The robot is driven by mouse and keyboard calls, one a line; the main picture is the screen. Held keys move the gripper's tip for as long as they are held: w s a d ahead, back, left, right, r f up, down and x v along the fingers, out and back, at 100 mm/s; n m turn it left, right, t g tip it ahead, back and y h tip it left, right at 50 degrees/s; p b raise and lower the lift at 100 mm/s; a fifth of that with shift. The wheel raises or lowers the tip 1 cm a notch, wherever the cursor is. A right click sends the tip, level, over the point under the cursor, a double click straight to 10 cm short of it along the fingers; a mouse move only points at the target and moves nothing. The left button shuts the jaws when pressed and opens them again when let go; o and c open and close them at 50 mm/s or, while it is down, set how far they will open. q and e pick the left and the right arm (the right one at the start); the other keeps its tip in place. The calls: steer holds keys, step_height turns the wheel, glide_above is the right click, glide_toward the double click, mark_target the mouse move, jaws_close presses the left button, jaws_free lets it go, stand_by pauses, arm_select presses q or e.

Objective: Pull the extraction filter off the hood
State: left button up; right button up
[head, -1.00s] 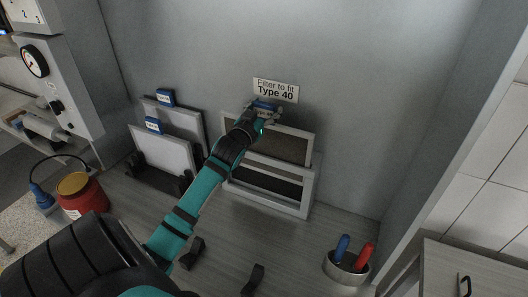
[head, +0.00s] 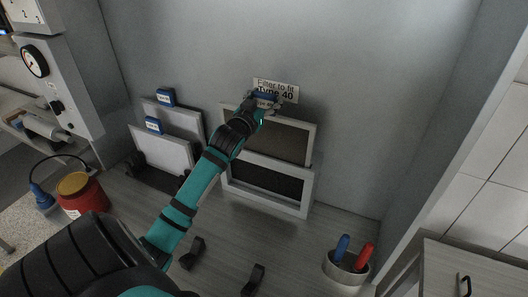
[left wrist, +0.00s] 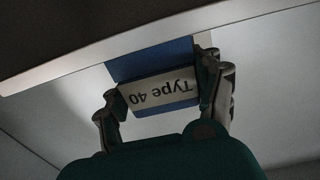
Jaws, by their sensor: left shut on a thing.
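The extraction filter (head: 281,142), a brown-grey panel in a light frame, stands at the wall in the head view. Its lower edge is at the white hood frame (head: 304,198), whose dark opening shows below it. I cannot tell whether the filter is fully clear of the frame. The filter's blue tab (left wrist: 150,60) carries a "Type 40" label in the left wrist view. My left gripper (head: 266,103) is shut on this tab at the filter's top edge. It also shows in the left wrist view (left wrist: 165,92), with a finger on either side of the tab. My right gripper is not in view.
A wall sign (head: 288,91) reads "Filter to fit Type 40". Two blue-tabbed panels (head: 165,154) stand in a rack at left. Black holders (head: 193,254) sit on the counter in front. A cup with blue and red handles (head: 345,268) stands right, a red container (head: 84,196) left.

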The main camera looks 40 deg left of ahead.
arm_select(q)
steer(key=shift+r, duration=2.25)
steer(key=shift+r, duration=2)
steer(key=shift+f, duration=0.1)
